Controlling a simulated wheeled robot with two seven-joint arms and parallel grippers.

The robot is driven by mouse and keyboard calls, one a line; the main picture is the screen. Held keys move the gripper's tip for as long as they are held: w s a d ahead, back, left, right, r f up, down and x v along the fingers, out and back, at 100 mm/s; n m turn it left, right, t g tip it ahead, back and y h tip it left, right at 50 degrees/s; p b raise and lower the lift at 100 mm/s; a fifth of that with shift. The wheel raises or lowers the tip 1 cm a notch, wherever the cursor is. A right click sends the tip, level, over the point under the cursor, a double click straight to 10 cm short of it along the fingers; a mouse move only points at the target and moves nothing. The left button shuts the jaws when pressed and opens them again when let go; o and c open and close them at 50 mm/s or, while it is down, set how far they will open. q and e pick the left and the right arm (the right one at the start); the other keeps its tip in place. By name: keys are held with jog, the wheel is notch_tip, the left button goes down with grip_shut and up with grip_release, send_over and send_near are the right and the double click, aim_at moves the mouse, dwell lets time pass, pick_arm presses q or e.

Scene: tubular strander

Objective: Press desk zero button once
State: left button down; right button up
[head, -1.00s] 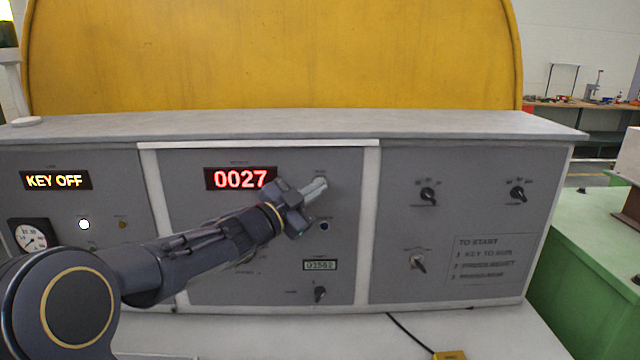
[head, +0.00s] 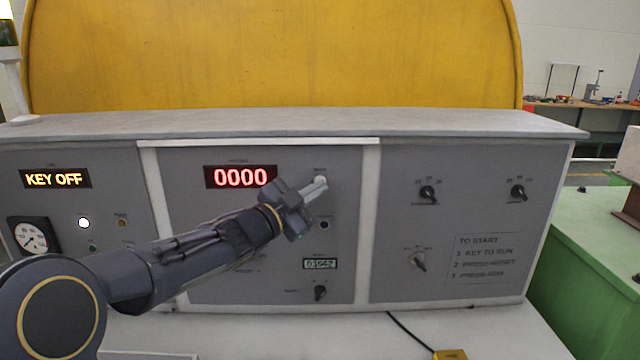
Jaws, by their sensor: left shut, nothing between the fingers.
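The desk's middle panel (head: 200,260) carries a red digit display (head: 240,176) that reads 0000. A pale round button (head: 320,180) sits to the right of the display, partly hidden by my gripper. My left gripper (head: 322,185) is shut and empty, with its fingertips at this button; I cannot tell whether they touch it. My left arm crosses the lower left of the panel and hides part of it. My right gripper is not in view.
A left display reads KEY OFF (head: 55,179), above a dial gauge (head: 34,236) and a lit white lamp (head: 84,223). A dark button (head: 324,225), a small counter (head: 320,264) and a knob (head: 320,293) lie below the gripper. The right panel has several rotary switches (head: 428,194).

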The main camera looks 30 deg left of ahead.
pick_arm(q)
jog(key=s+d, duration=0.1)
jog(key=s, duration=0.1)
jog(key=s+d+b, duration=0.1)
jog(key=s, duration=0.1)
jog(key=shift+s+d, duration=0.1)
jog(key=shift+d, duration=0.25)
dwell(0.9)
jog(key=s+d+f+n+g+y, duration=0.35)
jog(key=s+f+n+g, duration=0.65)
jog(key=s+f, duration=0.7)
jog(key=s+d+f+n+g+h, duration=0.1)
jog(key=s+d+f+g+h, duration=0.1)
jog(key=s+d+f, duration=0.4)
jog(key=s+d+g, duration=0.1)
jog(key=s+d, duration=0.1)
jog(key=s, duration=0.1)
jog(key=shift+s+n, duration=0.35)
jog(key=shift+n, duration=0.05)
jog(key=shift+h, duration=0.25)
